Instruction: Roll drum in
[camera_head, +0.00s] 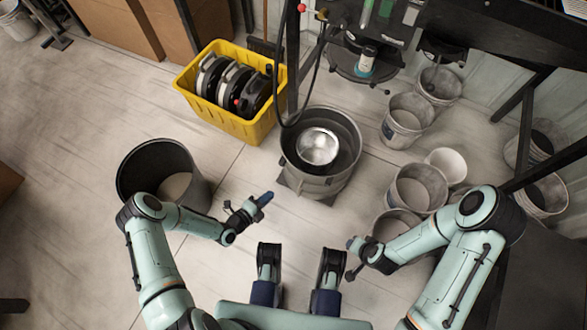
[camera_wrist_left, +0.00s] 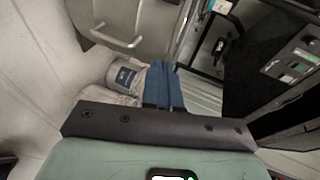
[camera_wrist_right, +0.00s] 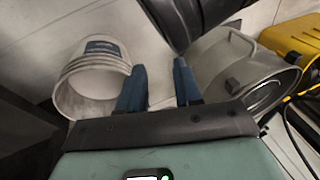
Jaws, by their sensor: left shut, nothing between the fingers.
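A dark, open drum (camera_head: 135,192) stands upright on the floor at the left in the head view. A grey drum (camera_head: 325,188) with a handle stands upright near the middle, and a shiny metal bowl (camera_head: 318,146) shows inside its rim. The grey drum also shows at the right of the right wrist view (camera_wrist_right: 235,65). My left gripper (camera_head: 266,198) is shut and empty, between the two drums and apart from both; its fingers meet in the left wrist view (camera_wrist_left: 164,88). My right gripper (camera_head: 351,243) is in front of the grey drum; its fingers stand apart and empty in the right wrist view (camera_wrist_right: 160,88).
A yellow crate (camera_head: 232,124) holding several dark discs stands behind the drums. Several pale buckets (camera_head: 416,187) stand at the right near my right arm. A machine on dark legs (camera_head: 293,65) rises at the back. The floor between the drums is clear.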

